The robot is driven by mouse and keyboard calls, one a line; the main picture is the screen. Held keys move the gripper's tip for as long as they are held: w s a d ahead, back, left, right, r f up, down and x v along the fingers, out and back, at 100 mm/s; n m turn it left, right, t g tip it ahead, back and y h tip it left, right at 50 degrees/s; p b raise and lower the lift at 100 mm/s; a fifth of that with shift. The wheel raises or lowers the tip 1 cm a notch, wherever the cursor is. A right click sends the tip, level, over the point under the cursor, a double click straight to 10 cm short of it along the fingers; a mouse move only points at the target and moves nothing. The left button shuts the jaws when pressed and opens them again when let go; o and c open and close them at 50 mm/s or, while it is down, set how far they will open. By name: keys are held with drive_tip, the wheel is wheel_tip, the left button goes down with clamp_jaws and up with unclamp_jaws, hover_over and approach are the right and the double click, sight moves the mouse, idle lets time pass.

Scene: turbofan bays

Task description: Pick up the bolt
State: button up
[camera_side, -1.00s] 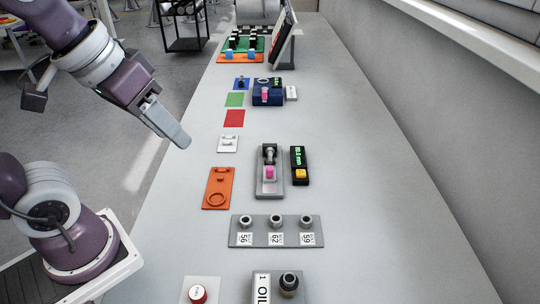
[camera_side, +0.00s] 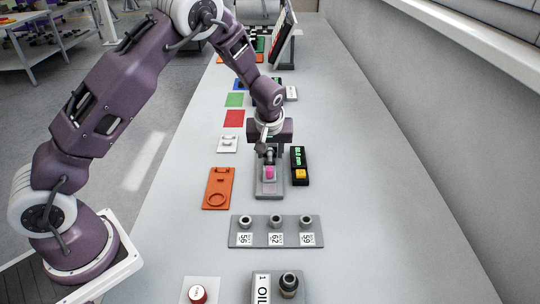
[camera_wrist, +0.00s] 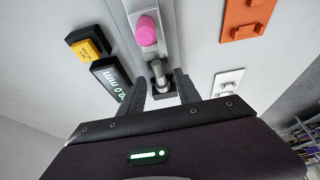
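The bolt (camera_wrist: 159,76) is a grey metal piece at the end of a grey measuring fixture (camera_wrist: 163,15); its head faces the pink button (camera_wrist: 147,30). In the side view the fixture (camera_side: 269,188) stands mid-bench, and my arm partly covers the bolt. My gripper (camera_wrist: 161,84) is over that end of the fixture, pointing down. Its two dark fingers are apart, one on each side of the bolt in the wrist view. A gap shows between the bolt and the fingers, so I see no grip. How deep the fingertips reach is hard to tell.
A black display with green digits and a yellow button (camera_side: 300,174) stands close right of the fixture. An orange plate (camera_side: 218,188) and a white plate (camera_side: 228,144) lie to the left. The bench's right side is clear.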

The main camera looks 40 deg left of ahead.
drive_tip(key=shift+w+a+f, duration=0.1)
drive_tip(key=shift+a+f, duration=0.05)
drive_tip(key=shift+f, duration=0.35)
clamp_jaws()
